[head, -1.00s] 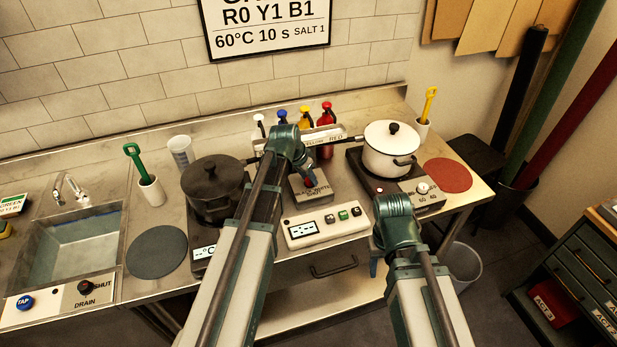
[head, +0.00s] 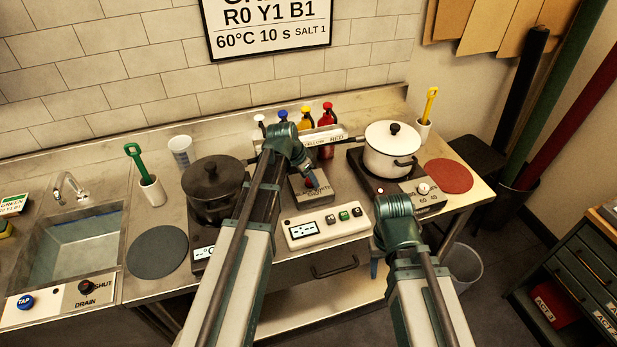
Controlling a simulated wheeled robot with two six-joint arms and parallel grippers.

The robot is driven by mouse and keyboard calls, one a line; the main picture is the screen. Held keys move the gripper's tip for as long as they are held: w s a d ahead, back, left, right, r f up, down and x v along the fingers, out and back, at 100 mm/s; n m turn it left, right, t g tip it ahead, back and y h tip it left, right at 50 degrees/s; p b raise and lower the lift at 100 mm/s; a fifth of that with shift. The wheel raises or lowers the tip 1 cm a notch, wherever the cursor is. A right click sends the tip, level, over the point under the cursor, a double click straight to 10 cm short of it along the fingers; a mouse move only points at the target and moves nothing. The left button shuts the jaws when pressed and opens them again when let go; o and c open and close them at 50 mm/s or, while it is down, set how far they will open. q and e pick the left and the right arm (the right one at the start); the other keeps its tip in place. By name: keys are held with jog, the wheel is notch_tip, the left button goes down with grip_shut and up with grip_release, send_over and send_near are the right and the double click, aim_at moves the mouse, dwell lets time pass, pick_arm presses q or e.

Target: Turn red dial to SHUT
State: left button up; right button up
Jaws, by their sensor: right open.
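A dark reddish dial (head: 85,287) sits on the white drain panel at the lower left, beside the printed word SHUT. Its pointer is too small to read. My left gripper (head: 311,180) points down at a small grey labelled box (head: 316,193) in the middle of the table. A small red part shows at its tips, and I cannot tell whether the jaws hold it. The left gripper is far right of the drain dial. My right gripper (head: 373,267) is mostly hidden behind its own arm at the table's front edge, with only a bluish piece showing, open.
A blue tap knob (head: 25,302) is beside the drain dial, below the sink (head: 78,245). A black pot (head: 213,190) and a white pot (head: 391,155) stand on hot plates. A white button panel (head: 325,226) is in front of the grey box. Several coloured bottles stand behind.

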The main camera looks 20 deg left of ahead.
pick_arm(q)
jog(key=shift+o, duration=0.3)
jog(key=shift+r, duration=0.15)
jog(key=shift+s+r+p, duration=0.15)
jog(key=shift+r+p, duration=0.35)
jog(key=shift+p, duration=0.1)
jog(key=p+v, duration=1.1)
jog(key=v, duration=0.1)
jog(key=shift+s+a+r, duration=0.15)
jog(key=shift+s+a, duration=0.05)
jog(key=s+d+f+n+g+y+b, duration=0.1)
jog(key=s+d+f+b, duration=0.3)
jog(key=s+d, duration=0.4)
jog(key=s+d+f+n+g+y+b, duration=0.2)
jog(key=s+d+f, duration=0.4)
jog(key=s+d, duration=0.3)
jog(key=s+g+b, duration=0.1)
jog(key=s+b, duration=0.1)
jog(key=shift+s+f+y, duration=0.3)
jog(key=shift+y, duration=0.1)
